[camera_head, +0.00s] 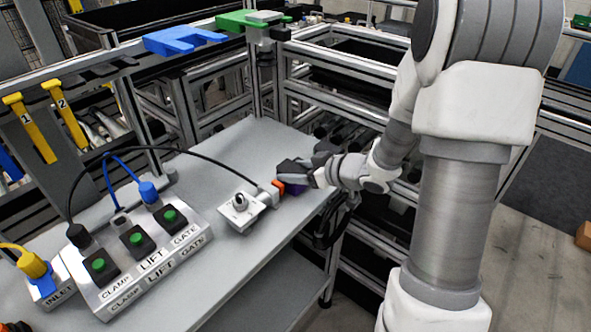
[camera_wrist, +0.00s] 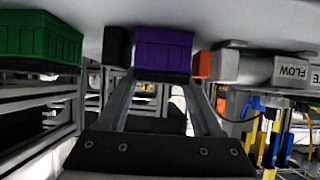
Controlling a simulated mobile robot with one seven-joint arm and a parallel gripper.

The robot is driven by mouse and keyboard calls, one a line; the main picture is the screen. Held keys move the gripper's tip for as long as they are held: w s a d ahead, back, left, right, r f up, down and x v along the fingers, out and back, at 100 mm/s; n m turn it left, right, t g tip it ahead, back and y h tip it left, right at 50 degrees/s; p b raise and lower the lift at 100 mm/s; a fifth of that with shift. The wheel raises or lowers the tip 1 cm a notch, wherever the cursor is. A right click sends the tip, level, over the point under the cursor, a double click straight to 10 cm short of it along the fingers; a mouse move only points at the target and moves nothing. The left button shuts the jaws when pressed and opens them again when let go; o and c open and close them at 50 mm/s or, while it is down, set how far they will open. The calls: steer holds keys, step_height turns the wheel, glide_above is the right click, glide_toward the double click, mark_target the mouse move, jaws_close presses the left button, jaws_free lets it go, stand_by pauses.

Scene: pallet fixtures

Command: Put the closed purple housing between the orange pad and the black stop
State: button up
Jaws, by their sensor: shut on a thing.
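The purple housing (camera_wrist: 164,48) sits in the wrist view with the black stop (camera_wrist: 117,46) on its left and the orange pad (camera_wrist: 201,65) on its right. It appears in line between them; any small gaps are hard to tell. My gripper (camera_wrist: 164,82) is shut on the housing, its fingers at the housing's near side. In the head view, my gripper (camera_head: 308,178) is low over the table's right edge. There the orange pad (camera_head: 279,186) shows just left of a small purple part of the housing (camera_head: 294,189). My gripper hides most of the housing.
A white clamp fixture (camera_head: 240,212) carries the orange pad. A control box (camera_head: 140,252) with green buttons labelled CLAMP, LIFT and GATE stands left, with cables. A green ribbed box (camera_wrist: 40,38) is beyond the black stop. The grey table (camera_head: 215,165) is clear behind the fixture.

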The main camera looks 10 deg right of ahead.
steer(key=o, duration=1.6)
steer(key=shift+c, duration=0.2)
steer(key=p+v, duration=0.4)
steer(key=v, duration=1.3)
steer(key=shift+s, duration=0.2)
